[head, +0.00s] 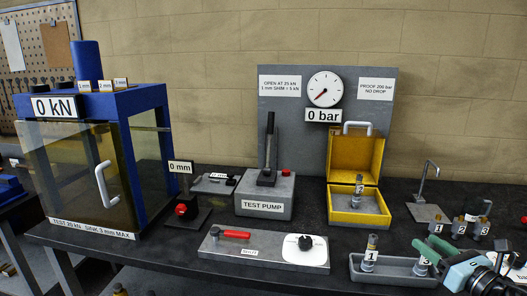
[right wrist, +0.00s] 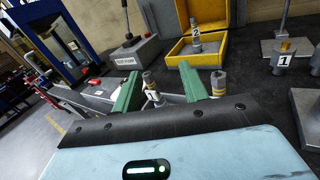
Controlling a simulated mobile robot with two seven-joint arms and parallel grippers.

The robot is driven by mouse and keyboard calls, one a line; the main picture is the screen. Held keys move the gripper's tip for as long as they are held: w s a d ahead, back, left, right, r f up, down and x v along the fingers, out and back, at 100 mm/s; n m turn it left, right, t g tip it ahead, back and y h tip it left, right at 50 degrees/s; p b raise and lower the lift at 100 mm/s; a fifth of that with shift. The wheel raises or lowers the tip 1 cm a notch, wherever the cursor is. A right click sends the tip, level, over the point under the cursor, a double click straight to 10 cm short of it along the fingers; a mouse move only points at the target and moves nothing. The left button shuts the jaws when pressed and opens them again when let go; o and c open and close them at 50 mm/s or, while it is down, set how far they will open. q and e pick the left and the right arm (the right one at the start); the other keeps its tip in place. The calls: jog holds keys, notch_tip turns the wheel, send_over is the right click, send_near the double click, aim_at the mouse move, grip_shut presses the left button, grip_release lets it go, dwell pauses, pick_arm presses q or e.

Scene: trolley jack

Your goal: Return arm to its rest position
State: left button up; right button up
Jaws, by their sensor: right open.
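My right gripper (head: 430,246) is at the lower right of the head view, over the right end of a small grey tray (head: 395,278). Its two green fingers are apart and nothing is held between them; they also show in the right wrist view (right wrist: 160,84). A grey cylinder labelled 1 (head: 370,254) stands upright in the tray, left of the gripper. In the wrist view that cylinder (right wrist: 150,88) appears between the fingers, beyond them. A second cylinder (head: 421,265) stands in the tray close to the fingers, partly hidden by the gripper. My left gripper is not in view.
An open yellow case (head: 343,216) holds a cylinder labelled 2. A grey plate (head: 230,256) with a red handle lies left of the tray. The test pump (head: 264,206), gauge panel and blue press stand behind. Several labelled cylinders (head: 459,226) and a metal stand are at right.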

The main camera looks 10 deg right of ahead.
jog(key=s+a+f+m+g+h, duration=0.1)
jog(key=s+a+f+m, duration=0.15)
jog(key=f+m, duration=0.4)
jog(key=s+a+f+m+g+h, duration=0.1)
jog(key=s+a+f+m, duration=0.1)
jog(key=s+f+m, duration=0.45)
jog(key=s+a+f+m+g, duration=0.1)
jog(key=a+f+m, duration=0.25)
jog(key=f, duration=0.55)
jog(key=s+a+f+m+g, duration=0.5)
jog(key=s+a+f+m, duration=0.9)
jog(key=s+m, duration=0.3)
jog(key=shift+a+m, duration=0.55)
jog(key=shift+m, duration=0.4)
